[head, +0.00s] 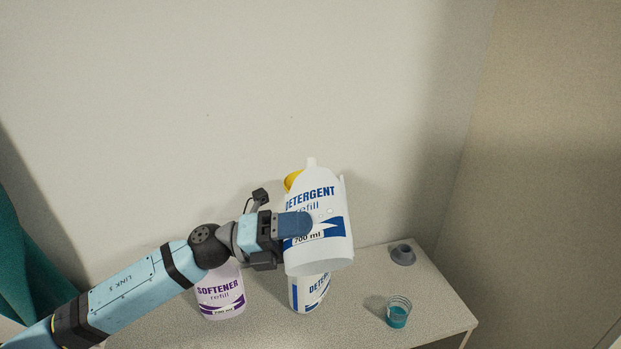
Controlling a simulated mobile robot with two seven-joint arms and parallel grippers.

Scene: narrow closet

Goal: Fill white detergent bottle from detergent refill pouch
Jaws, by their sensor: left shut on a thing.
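My left gripper (298,226) is shut on the detergent refill pouch (325,258), a white pouch with a blue "DETERGENT refill 700 ml" label. It holds the pouch above the table, tilted slightly, with the narrow spout end at the top. The white detergent bottle (310,293) stands on the table below and behind the pouch; only its lower part with a blue label shows. A yellow piece (292,180) shows behind the pouch's upper left; I cannot tell what it belongs to. The bottle's mouth is hidden. My right gripper is not in view.
Walls close in behind and right.

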